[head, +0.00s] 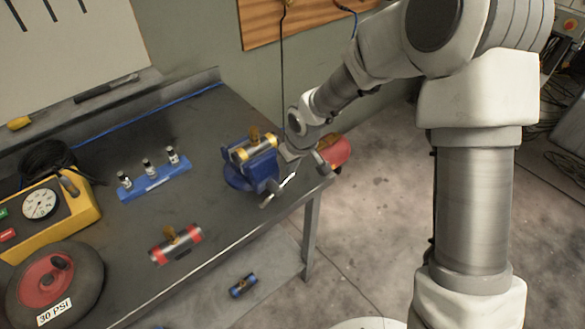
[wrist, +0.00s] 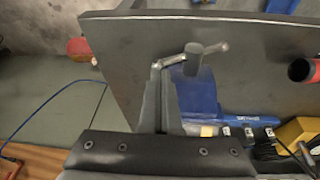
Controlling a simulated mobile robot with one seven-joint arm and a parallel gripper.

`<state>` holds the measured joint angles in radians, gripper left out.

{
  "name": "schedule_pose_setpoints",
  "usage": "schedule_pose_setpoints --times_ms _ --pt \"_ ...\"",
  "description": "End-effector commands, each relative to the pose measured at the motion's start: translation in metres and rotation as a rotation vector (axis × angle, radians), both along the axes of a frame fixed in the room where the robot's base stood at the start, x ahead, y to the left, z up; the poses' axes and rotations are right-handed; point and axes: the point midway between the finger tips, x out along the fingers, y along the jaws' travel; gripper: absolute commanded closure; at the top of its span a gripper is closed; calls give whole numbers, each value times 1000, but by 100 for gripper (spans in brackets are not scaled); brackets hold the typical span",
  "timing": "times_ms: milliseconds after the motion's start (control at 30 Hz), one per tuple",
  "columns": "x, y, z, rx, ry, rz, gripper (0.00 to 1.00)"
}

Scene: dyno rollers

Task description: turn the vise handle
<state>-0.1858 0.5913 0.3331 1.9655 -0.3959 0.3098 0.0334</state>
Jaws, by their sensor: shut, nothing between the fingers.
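The blue vise (head: 240,177) stands on the dark workbench near its right end, with a gold-and-black cylinder (head: 254,150) in its top. Its handle is a thin metal bar (head: 277,191) on the front side, slanting in the head view. In the wrist view the handle (wrist: 174,61) passes through a dark round screw head (wrist: 196,58). My gripper (head: 287,155) is beside the vise on its right. In the wrist view my gripper (wrist: 157,75) is shut and empty, its tip near the handle's left end. I cannot tell whether they touch.
A red rounded object (head: 334,150) is just beyond the bench's right end. A blue rack (head: 154,182) with small bottles, a red-ended cylinder (head: 176,245), a yellow gauge box (head: 70,207) and a wheel (head: 52,285) are to the left. The bench front (head: 236,226) is clear.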

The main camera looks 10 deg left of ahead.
Motion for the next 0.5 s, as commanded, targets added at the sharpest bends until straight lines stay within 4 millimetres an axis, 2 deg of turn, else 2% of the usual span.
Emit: schedule_pose_setpoints --times_ms 33,100,167,500 --pt "1 2 17 1 -3 1 100" --pt "2 4 32 1 -4 0 100" --pt "4 -6 37 2 -4 -7 100" --pt "9 -37 91 1 -4 -3 100"
